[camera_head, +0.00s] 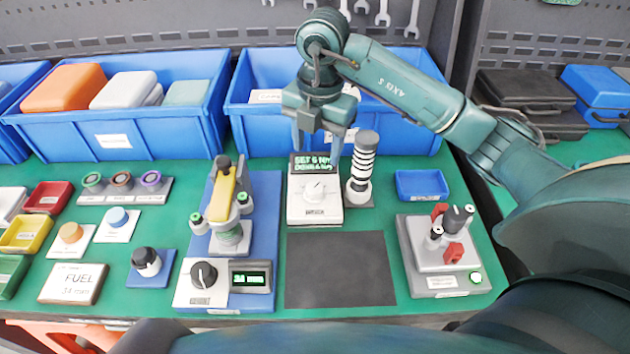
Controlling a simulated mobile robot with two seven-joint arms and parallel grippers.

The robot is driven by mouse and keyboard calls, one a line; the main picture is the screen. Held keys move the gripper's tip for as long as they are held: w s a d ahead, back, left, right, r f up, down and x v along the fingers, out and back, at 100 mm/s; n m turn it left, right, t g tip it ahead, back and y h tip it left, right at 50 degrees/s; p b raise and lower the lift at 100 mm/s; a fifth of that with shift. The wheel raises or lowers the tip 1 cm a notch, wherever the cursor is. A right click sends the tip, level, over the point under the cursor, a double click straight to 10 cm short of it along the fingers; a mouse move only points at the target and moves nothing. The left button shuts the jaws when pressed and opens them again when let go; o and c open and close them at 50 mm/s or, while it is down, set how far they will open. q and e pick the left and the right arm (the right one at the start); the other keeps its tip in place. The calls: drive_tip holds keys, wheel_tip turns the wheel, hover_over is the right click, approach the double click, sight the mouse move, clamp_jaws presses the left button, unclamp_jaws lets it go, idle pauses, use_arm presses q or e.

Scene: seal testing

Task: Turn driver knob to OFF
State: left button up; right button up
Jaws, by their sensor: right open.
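The driver unit (329,213) is a white box at the middle of the bench, with a dark display of green text that reads roughly "SET 6 Nm". Its white driver knob (315,190) is on the front face, below the display. I cannot read the knob's setting clearly. My right gripper (318,150) hangs from above, just behind and over the display. Its two fingers point down, spread apart with nothing between them. It does not touch the knob. My left gripper is out of view.
A black-and-white striped tool (364,165) stands close right of the unit. A yellow-handled device (229,235) and a black knob (203,274) beside a "34 mm" display are to the left. Blue bins (262,130) stand behind. A dark mat (340,270) in front is bare.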

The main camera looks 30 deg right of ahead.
sight(314, 189)
drive_tip(key=f, duration=1)
drive_tip(key=shift+w+a+f, duration=0.15)
drive_tip(key=shift+w+f, duration=0.05)
drive_tip(key=shift+f, duration=0.2)
drive_tip(key=shift+c, duration=0.5)
drive_tip(key=c, duration=0.9)
drive_tip(key=shift+o, duration=0.2)
